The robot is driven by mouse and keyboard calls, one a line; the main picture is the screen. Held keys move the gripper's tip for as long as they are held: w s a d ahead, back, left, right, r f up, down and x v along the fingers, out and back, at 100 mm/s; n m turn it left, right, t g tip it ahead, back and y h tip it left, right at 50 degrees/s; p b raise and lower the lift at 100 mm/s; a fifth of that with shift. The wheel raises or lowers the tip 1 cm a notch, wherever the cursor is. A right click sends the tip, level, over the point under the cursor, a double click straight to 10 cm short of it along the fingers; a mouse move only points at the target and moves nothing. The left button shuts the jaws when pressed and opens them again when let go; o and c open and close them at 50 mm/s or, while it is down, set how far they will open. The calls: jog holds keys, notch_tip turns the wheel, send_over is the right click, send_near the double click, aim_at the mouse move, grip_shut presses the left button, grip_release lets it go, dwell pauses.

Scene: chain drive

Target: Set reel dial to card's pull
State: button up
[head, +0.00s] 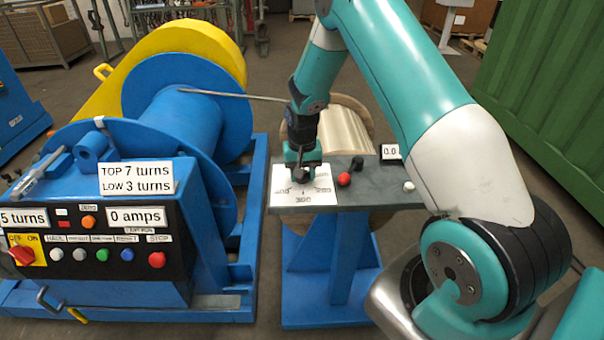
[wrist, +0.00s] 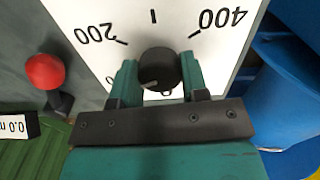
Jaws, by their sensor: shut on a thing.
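The reel dial is a round black knob (wrist: 160,68) on a white scale plate (wrist: 100,15) marked 200 and 400, with ticks around it. My gripper (wrist: 159,78) has its two teal fingers on either side of the knob and is shut on it. A faint light line shows on the knob's lower left, but I cannot tell the exact setting. In the head view my gripper (head: 303,173) comes down over the scale plate (head: 322,190) and hides most of the knob. A white card (head: 138,178) reads "TOP 7 turns" and "LOW 3 turns"; I see no pull value on it.
A red-topped lever (wrist: 45,72) stands beside the plate, with a "0.0" display (head: 391,152) behind it. The blue winch (head: 190,125) at left has a panel reading "5 turns" and "0 amps". A wooden reel (head: 345,130) stands behind the grey stand.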

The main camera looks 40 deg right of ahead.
jog(key=m, duration=0.4)
jog(key=shift+w+m, duration=0.1)
jog(key=shift+m, duration=0.2)
jog(key=m, duration=0.4)
jog(key=shift+r+m, duration=0.1)
jog(key=shift+m, duration=0.2)
jog(key=o, duration=0.9)
jog(key=shift+o, duration=0.2)
notch_tip(320, 180, up, 17)
jog(key=b, duration=0.1)
jog(key=shift+r, duration=0.15)
